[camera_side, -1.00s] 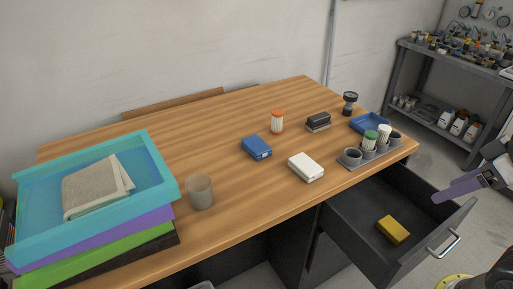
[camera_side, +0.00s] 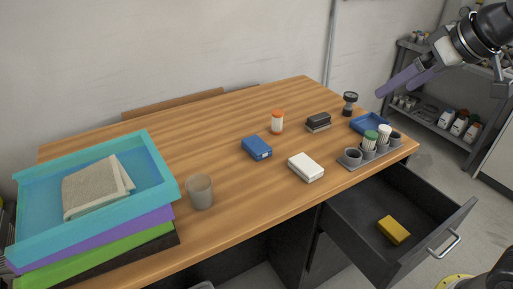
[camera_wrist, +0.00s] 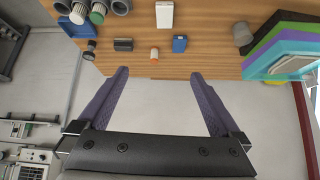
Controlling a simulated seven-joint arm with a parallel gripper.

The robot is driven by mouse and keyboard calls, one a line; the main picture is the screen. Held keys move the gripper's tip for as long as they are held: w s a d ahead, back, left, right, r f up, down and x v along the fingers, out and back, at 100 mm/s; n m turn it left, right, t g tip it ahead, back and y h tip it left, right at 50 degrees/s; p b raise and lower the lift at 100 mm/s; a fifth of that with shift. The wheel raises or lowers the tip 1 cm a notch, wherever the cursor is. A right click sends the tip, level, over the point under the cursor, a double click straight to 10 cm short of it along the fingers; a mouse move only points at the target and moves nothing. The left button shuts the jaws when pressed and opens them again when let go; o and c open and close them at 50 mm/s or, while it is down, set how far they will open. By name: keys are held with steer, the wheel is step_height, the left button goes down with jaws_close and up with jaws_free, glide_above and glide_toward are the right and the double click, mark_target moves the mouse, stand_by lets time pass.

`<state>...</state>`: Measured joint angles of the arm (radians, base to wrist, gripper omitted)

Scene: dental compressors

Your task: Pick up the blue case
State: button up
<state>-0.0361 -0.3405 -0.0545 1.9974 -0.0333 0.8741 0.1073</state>
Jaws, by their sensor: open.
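The blue case (camera_side: 257,147) lies flat on the wooden table, between a white case and an orange-capped bottle. In the wrist view the blue case (camera_wrist: 180,44) lies beyond the open fingers, a little right of the middle. My gripper (camera_side: 398,88) is in the air at the upper right in the side view, above the table's right end and well away from the blue case. In the wrist view its two purple fingers (camera_wrist: 158,76) are spread wide with nothing between them.
A white case (camera_side: 306,167), orange-capped bottle (camera_side: 277,122), dark case (camera_side: 318,122) and grey cup (camera_side: 200,192) stand around the blue case. A cup holder (camera_side: 368,154) and blue tray (camera_side: 371,124) are at right. Stacked trays (camera_side: 150,177) fill the left. An open drawer (camera_side: 365,235) holds a yellow case (camera_side: 393,230).

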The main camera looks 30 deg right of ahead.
steer(key=w+a, duration=0.2)
steer(key=w, duration=1)
steer(key=n+g, duration=0.1)
steer(key=g, duration=0.2)
glide_above(260, 147)
steer(key=s, duration=0.2)
step_height(260, 147, down, 28)
steer(key=shift+s+a+r, duration=0.1)
steer(key=shift+s, duration=0.05)
steer(key=shift+w+f, duration=0.2)
steer(key=shift+f, duration=0.25)
steer(key=x, duration=0.4)
steer(key=shift+s+d+f, duration=0.15)
steer(key=shift+s+d, duration=0.05)
steer(key=shift+s, duration=0.15)
steer(key=shift+w+f, duration=0.3)
steer(key=shift+f, duration=0.25)
